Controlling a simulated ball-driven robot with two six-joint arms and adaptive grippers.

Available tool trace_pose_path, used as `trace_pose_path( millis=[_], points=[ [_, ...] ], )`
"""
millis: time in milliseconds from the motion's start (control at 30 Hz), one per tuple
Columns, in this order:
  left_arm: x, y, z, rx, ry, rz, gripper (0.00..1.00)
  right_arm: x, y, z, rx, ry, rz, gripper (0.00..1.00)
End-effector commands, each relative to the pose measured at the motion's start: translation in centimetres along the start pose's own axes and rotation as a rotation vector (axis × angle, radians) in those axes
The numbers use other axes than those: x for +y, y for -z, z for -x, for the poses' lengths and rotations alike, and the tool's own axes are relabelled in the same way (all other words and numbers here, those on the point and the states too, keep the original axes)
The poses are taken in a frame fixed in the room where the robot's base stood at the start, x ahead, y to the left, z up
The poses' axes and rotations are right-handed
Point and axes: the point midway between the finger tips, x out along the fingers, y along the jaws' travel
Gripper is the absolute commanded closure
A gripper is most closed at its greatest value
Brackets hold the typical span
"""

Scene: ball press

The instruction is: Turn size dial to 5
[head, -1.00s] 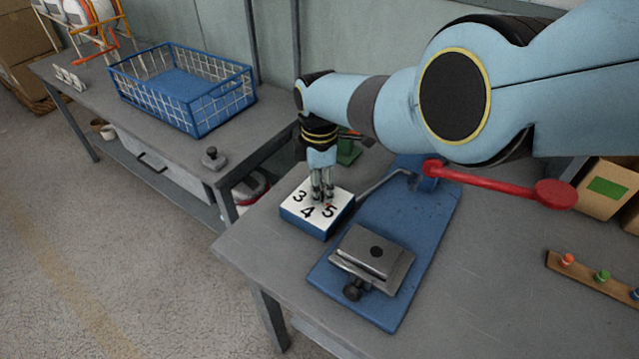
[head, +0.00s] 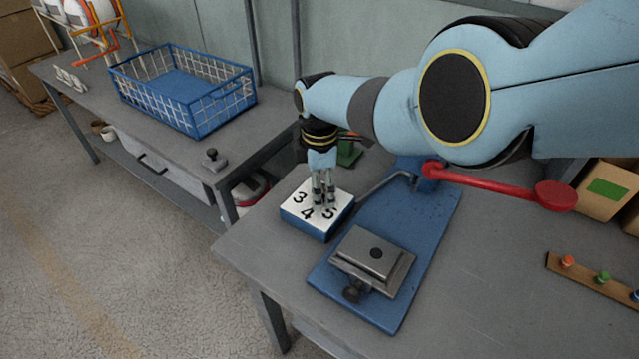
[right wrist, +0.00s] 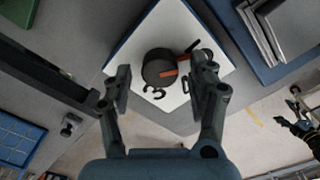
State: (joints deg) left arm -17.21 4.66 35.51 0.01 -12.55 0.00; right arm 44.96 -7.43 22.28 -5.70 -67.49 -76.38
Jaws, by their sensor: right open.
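The size dial is a box with a white top and blue sides (head: 312,212); the figures 3, 4 and 5 show on it in the head view. Its round black knob (right wrist: 157,68) with an orange-red pointer mark shows in the right wrist view. The mark points right in that view; which figure it meets is unclear. My right gripper (head: 325,199) points down over the dial, fingers apart. In the right wrist view its fingers (right wrist: 160,90) stand on either side of the knob, not visibly clamping it. A dark jointed shape (right wrist: 303,122) at that view's right edge looks like my left gripper.
A blue press base with a metal plate (head: 375,255) stands right of the dial, with a red lever (head: 490,182) behind. A blue wire basket (head: 185,90) is on the back table. A board with coloured pegs (head: 600,278) lies at right. The near-right tabletop is clear.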

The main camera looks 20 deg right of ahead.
Motion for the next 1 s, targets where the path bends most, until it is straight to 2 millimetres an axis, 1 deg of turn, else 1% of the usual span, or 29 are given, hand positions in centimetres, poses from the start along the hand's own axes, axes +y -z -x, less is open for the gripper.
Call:
trace_pose_path(
  millis=[167, 367, 567, 600, 733, 833, 1000],
  points=[
    [-0.1, -0.1, 0.0, -0.001, 0.001, 0.0, 0.12, 0.1, 0.1, 0.5, 0.001, -0.001, 0.0, 0.42],
    [0.0, 0.0, 0.0, -0.001, 0.0, 0.0, 0.12, 0.1, 0.1, 2.4, 0.002, -0.003, -0.001, 0.42],
    [0.1, 0.0, 0.0, 0.0, -0.001, 0.0, 0.12, 0.0, 0.1, 6.1, 0.002, -0.003, 0.0, 0.42],
    [0.1, 0.0, 0.0, 0.0, -0.001, 0.0, 0.12, 0.1, 0.1, 7.1, 0.001, -0.005, 0.0, 0.42],
    [0.1, 0.0, 0.0, 0.0, -0.001, 0.0, 0.12, 0.1, 0.0, 9.7, 0.0, -0.003, -0.001, 0.42],
    [0.1, 0.0, 0.0, 0.0, -0.001, 0.0, 0.12, 0.1, 0.0, 11.0, 0.0, -0.002, 0.0, 0.42],
    [0.1, 0.0, 0.0, 0.0, -0.001, 0.0, 0.12, 0.0, 0.0, 11.9, 0.0, -0.001, 0.0, 0.42]
  ],
)
